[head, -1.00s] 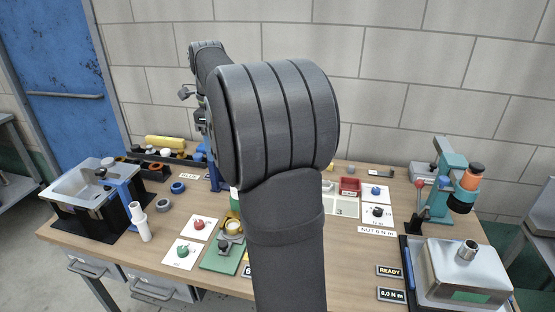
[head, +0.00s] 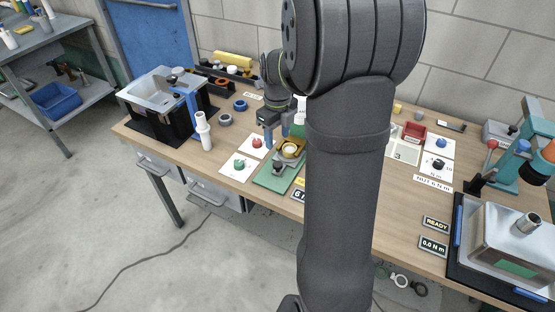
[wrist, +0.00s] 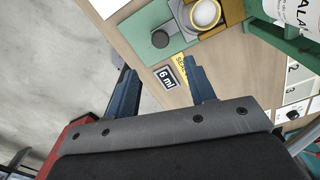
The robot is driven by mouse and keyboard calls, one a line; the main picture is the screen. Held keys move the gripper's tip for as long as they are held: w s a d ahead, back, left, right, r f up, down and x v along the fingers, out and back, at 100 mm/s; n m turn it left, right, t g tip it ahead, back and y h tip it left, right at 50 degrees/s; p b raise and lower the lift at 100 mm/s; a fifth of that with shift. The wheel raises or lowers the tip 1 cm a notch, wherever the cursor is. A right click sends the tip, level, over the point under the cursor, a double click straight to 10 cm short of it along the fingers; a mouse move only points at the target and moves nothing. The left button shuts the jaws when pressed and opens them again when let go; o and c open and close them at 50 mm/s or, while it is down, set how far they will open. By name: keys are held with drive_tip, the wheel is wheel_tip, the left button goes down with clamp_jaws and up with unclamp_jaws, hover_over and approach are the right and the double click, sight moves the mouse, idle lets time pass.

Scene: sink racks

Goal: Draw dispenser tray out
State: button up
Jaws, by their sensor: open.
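The dispenser (wrist: 285,45) has a green frame, a white bottle (wrist: 300,12) with partly visible lettering, and a green base plate (wrist: 150,18). Its brass-coloured tray (wrist: 232,12) sits over the plate and carries a round white cup (wrist: 206,14). A dark round knob (wrist: 160,39) is at the tray's front end. My gripper (wrist: 158,66) is open and empty, its two blue fingers apart and short of the knob in the wrist view. In the head view my gripper (head: 268,142) is beside the tray (head: 292,147); my arm hides part of the dispenser.
A "6 ml" label (wrist: 167,77) lies at the table's front edge, near the fingers. Cards with a red knob (head: 257,142) and a green knob (head: 239,163) lie left of the base plate. White cylinders (head: 204,130) stand farther left.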

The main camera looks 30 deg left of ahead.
sight(277, 164)
wheel_tip(277, 164, down, 10)
drive_tip(key=shift+f, duration=0.15)
idle(0.3)
drive_tip(key=shift+s, duration=0.1)
clamp_jaws()
